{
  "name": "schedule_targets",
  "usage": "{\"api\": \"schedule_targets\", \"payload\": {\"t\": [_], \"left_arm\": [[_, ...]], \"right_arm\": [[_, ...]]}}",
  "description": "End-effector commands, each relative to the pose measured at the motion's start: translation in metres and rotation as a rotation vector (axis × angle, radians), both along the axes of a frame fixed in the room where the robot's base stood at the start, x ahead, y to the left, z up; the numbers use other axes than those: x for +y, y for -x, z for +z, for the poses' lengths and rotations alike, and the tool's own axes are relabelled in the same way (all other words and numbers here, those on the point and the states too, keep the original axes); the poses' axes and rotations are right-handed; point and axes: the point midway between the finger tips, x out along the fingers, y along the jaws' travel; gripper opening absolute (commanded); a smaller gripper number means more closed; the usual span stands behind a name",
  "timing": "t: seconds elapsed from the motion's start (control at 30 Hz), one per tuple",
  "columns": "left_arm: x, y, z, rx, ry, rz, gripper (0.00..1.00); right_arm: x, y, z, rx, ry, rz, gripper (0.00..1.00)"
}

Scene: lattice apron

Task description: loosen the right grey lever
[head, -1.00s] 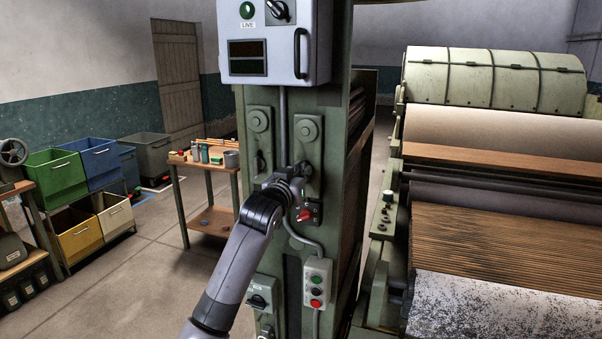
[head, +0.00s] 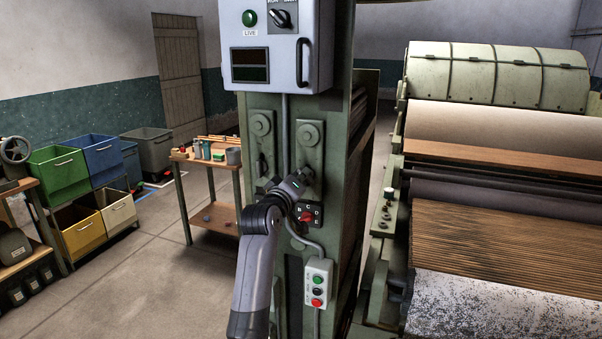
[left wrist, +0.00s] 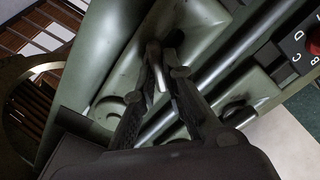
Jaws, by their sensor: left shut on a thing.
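The right grey lever sits on the right-hand plate (head: 310,135) of the green column (head: 343,150). My left gripper (head: 303,178) covers most of it in the head view. In the left wrist view, the two dark fingers (left wrist: 161,64) close from both sides on the lever's slim grey bar (left wrist: 160,80). The left lever (head: 261,164) stands on the neighbouring plate, clear of the gripper. My right gripper is not in view.
Just below the gripper is a red selector knob (head: 306,217) on a lettered dial. A push-button box (head: 318,284) hangs lower, and a grey control cabinet (head: 275,45) is above. A wooden bench (head: 205,165) stands behind left; rollers (head: 490,130) fill the right.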

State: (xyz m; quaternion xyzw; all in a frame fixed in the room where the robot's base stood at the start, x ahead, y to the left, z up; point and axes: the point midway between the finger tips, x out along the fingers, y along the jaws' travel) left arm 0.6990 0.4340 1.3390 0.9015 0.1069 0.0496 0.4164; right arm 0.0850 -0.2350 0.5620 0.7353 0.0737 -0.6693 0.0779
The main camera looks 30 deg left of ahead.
Motion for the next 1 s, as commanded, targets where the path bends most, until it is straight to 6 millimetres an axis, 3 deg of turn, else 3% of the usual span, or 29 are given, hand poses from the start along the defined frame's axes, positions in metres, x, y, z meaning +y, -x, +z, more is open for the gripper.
{"api": "schedule_targets", "payload": {"t": [0.4,0.97,1.0], "left_arm": [[0.0,-0.0002,0.0032,-0.05,0.18,-0.002,0.0],[-0.0003,-0.0002,0.0038,-0.059,0.203,-0.003,0.0],[-0.0003,-0.0002,0.0038,-0.059,0.203,-0.003,0.13]], "right_arm": [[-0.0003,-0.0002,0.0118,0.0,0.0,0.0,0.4],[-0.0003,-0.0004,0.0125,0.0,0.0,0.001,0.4],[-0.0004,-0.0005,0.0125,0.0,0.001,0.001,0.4]]}}
